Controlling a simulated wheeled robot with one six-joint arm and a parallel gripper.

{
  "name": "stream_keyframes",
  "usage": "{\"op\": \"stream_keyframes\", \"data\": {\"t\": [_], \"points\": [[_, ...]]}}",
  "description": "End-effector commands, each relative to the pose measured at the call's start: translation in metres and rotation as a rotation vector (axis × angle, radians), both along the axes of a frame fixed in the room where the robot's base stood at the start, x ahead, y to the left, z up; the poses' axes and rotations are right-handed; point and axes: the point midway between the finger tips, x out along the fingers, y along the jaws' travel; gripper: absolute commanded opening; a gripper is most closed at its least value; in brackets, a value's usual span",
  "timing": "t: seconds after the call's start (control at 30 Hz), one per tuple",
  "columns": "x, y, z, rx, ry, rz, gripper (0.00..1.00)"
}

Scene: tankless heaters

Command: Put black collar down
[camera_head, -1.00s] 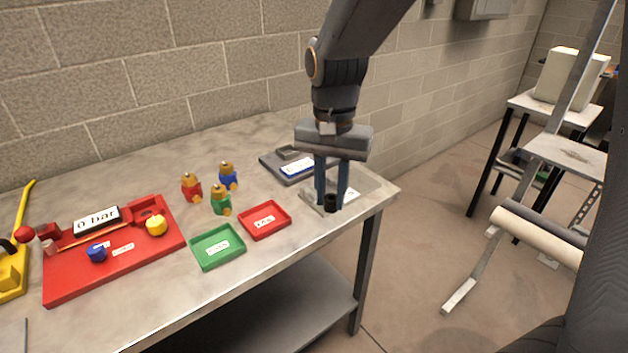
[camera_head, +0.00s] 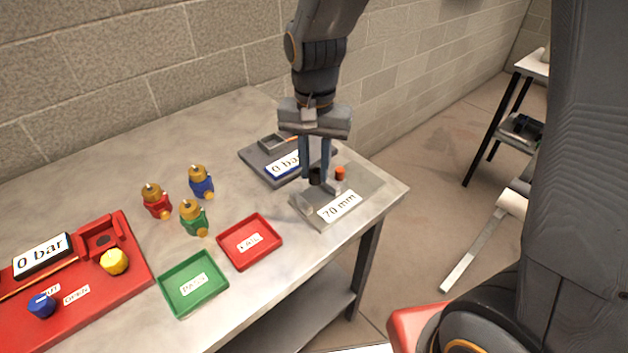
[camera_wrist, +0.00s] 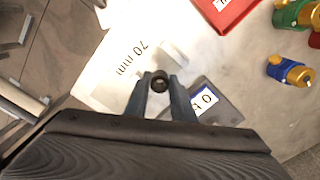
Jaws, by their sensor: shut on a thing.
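My gripper (camera_head: 315,182) points down over the right end of the table, with its fingers shut on a small black collar (camera_head: 315,175). In the wrist view the collar (camera_wrist: 159,82) is a dark ring between the two fingertips (camera_wrist: 159,90). It is held at the back side of a pale plate labelled "70 mm" (camera_head: 325,219). I cannot tell whether the collar touches anything below it. A small orange-red capped piece (camera_head: 340,173) stands just right of the fingers.
A grey gauge unit reading "0 bar" (camera_head: 256,163) lies behind and left of my gripper. A red tray (camera_head: 273,255) and a green tray (camera_head: 219,300) are to the left, beyond them several brass-topped valves (camera_head: 194,218) and a red test base (camera_head: 130,255). Bare tabletop lies between.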

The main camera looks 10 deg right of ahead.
Motion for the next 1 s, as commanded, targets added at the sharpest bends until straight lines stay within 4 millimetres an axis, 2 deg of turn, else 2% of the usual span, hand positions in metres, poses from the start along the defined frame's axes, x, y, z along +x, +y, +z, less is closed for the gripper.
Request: {"op": "stream_keyframes", "data": {"t": [0.13, 0.4, 0.87, 0.9, 1.0], "points": [[0.000, -0.001, -0.010, -0.001, 0.001, -0.002, 0.00], [0.000, -0.002, -0.043, -0.001, 0.001, -0.003, 0.00], [0.001, -0.002, -0.051, 0.000, 0.000, -0.004, 0.00], [0.001, -0.002, -0.050, 0.001, -0.001, -0.004, 0.27], [0.001, -0.002, -0.050, 0.001, -0.001, -0.004, 0.41]]}}
